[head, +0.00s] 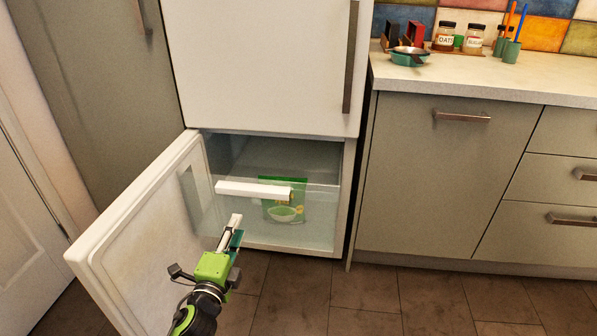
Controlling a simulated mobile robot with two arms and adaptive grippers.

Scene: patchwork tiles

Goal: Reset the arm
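My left gripper (231,235) is green and black, with pale and teal fingers, in the lower middle of the head view. It is in front of the open lower compartment of the white fridge (265,65), beside the inner face of the open lower door (135,235). The fingers point up and away from me. They look close together, but I cannot tell whether they are open or shut, and I see nothing clearly held. My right gripper is not in view.
A green packet (284,203) with a bowl picture shows in the lower compartment, near a white drawer handle (253,189). Grey cabinets (440,185) and a counter (550,75) with jars and a pan stand to the right. The tiled floor (365,290) at lower right is clear.

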